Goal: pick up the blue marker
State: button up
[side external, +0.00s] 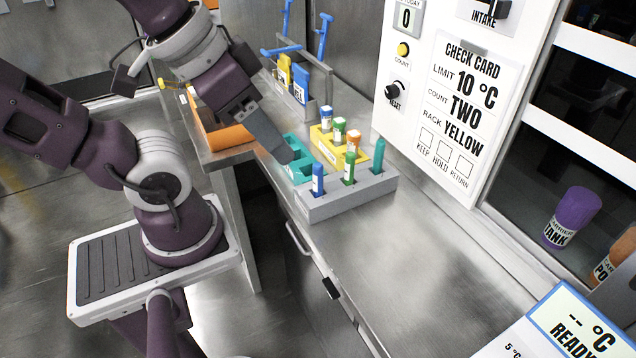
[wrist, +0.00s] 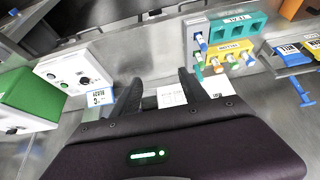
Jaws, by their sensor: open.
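The blue marker (side external: 317,180), with a white label band, stands upright at the near left end of a grey rack (side external: 330,208). The rack also holds a green marker (side external: 349,168) and a teal one (side external: 378,158). My gripper (side external: 287,155) is above and left of the blue marker in the side view, apart from it, overlapping a teal rack (side external: 298,170). In the wrist view my gripper (wrist: 160,84) shows two spread fingers with nothing held between them. A blue and white item there (wrist: 201,41) appears to be the blue marker, right of the fingers.
A yellow rack (side external: 325,147) with several capped vials stands behind the grey rack. A bin with yellow and blue boxes (side external: 301,85) is farther back. A white check-card panel (side external: 440,90) rises at right. The steel counter (side external: 400,240) in front is clear.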

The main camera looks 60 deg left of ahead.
jog(key=n+g, duration=0.6)
jog(key=n, duration=1)
send_over(318, 181)
jog(key=a, duration=0.1)
notch_tip(318, 181, down, 20)
jog(key=shift+a+f, duration=0.1)
jog(key=f, duration=0.6)
jog(key=shift+w+f, duration=0.25)
jog(key=shift+f, duration=0.15)
grip_shut()
